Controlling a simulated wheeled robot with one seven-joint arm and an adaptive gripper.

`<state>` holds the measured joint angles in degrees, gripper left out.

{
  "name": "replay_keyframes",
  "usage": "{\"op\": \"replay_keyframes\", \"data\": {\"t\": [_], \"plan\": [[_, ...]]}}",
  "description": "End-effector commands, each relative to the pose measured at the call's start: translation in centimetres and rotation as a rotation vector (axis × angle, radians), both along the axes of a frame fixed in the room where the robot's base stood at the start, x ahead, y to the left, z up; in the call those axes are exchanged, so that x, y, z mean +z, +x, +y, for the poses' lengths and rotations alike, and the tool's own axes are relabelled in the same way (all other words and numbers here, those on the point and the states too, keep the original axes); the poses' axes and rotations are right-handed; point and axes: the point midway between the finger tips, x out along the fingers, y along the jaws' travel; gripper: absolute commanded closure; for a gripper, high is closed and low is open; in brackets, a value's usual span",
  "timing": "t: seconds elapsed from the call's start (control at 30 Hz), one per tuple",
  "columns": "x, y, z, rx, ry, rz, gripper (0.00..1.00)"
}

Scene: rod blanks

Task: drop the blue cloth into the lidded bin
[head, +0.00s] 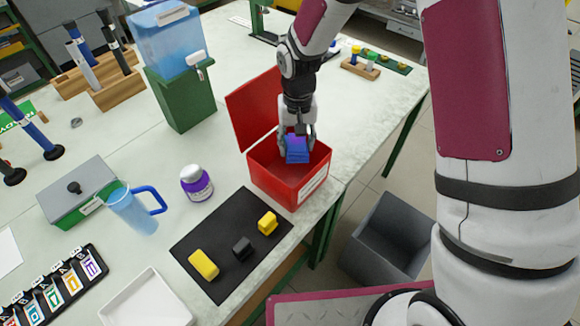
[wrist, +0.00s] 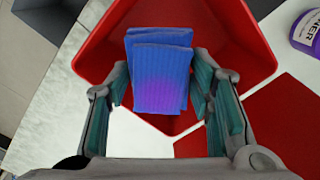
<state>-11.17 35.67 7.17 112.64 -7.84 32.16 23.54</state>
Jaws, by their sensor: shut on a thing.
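The blue cloth (head: 297,150) is a folded stack with a purple tint on part of it. My gripper (head: 298,137) is shut on the cloth and holds it over the opening of the red lidded bin (head: 277,182). The bin's lid (head: 254,107) stands open on the left side. In the wrist view the cloth (wrist: 160,80) sits between the two fingers (wrist: 160,92), with the red bin (wrist: 245,50) around and beneath it. Whether the cloth touches the bin floor cannot be told.
A black mat (head: 226,262) with yellow and dark blocks lies in front of the bin. A purple-labelled bottle (head: 196,184) and a blue pitcher (head: 134,210) stand to the left. A green-based water dispenser (head: 180,98) is behind. A grey bin (head: 372,262) stands on the floor.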

Motion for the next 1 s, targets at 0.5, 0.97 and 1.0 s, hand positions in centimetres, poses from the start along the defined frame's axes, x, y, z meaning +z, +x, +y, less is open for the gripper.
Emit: {"op": "replay_keyframes", "data": {"t": [0.5, 0.97, 1.0], "plan": [[-0.7, 0.0, 0.0, 0.000, 0.000, 0.000, 0.34], [0.0, 0.1, 0.0, 0.000, 0.001, -0.003, 0.29], [0.5, 0.1, 0.0, 0.000, 0.001, -0.004, 0.29]]}}
